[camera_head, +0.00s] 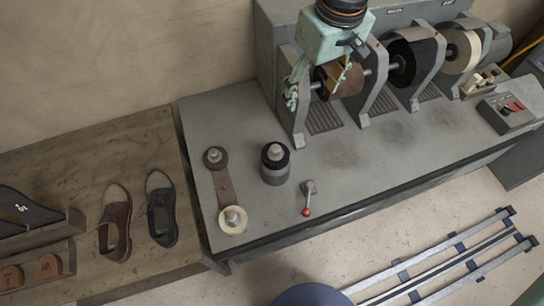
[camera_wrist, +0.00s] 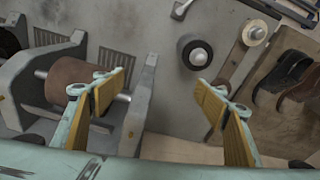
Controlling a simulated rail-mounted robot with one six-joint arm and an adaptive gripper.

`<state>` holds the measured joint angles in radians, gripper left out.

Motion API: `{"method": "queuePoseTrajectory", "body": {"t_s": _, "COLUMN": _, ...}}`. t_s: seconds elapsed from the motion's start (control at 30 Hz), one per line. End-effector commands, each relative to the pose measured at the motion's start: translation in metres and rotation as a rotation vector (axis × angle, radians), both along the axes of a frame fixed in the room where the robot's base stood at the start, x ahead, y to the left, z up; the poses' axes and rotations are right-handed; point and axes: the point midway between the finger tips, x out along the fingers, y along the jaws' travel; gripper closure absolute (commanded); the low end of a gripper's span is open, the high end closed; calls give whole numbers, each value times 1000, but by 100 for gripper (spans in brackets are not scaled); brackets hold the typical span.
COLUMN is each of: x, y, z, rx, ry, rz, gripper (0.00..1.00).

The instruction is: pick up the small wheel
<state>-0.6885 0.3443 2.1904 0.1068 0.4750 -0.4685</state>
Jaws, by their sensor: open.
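A small dark wheel (camera_head: 275,165) with a light hub stands on the grey bench top, left of the grinding machine. In the wrist view the small wheel (camera_wrist: 190,50) lies beyond my fingertips, just right of centre, with nothing touching it. My gripper (camera_head: 319,84) hangs in front of the machine's brown roller (camera_head: 352,84), above and to the right of the small wheel. In the wrist view my gripper (camera_wrist: 162,82) has its yellow-padded fingers wide apart with nothing between them. The brown roller (camera_wrist: 68,82) shows behind the left finger there.
A strap plate with a cream disc (camera_head: 233,220) and a dark disc (camera_head: 215,157) lies left of the wheel. A red-knobbed lever (camera_head: 308,198) stands to its right. Black and cream machine wheels are at the back right. Shoes (camera_head: 115,222) sit on the wooden table.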

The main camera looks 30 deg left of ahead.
Motion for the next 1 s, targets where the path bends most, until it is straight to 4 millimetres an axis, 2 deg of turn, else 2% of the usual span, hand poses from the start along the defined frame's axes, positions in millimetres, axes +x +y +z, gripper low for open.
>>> {"method": "queuePoseTrajectory", "body": {"t_s": 0.03, "x": -11, "y": 8, "z": -7, "rx": -14, "ry": 5, "rz": 45, "gripper": 34}}
{"method": "queuePoseTrajectory", "body": {"t_s": 0.3, "x": -59, "y": 35, "z": -38, "rx": -82, "ry": 28, "rz": 256, "gripper": 34}}
{"method": "queuePoseTrajectory", "body": {"t_s": 0.5, "x": -86, "y": 47, "z": -55, "rx": -119, "ry": 39, "rz": 374, "gripper": 34}}
{"method": "queuePoseTrajectory", "body": {"t_s": 0.7, "x": -97, "y": 51, "z": -62, "rx": -136, "ry": 43, "rz": 426, "gripper": 34}}
{"method": "queuePoseTrajectory", "body": {"t_s": 1.0, "x": -97, "y": 51, "z": -60, "rx": -134, "ry": 41, "rz": 425, "gripper": 34}}
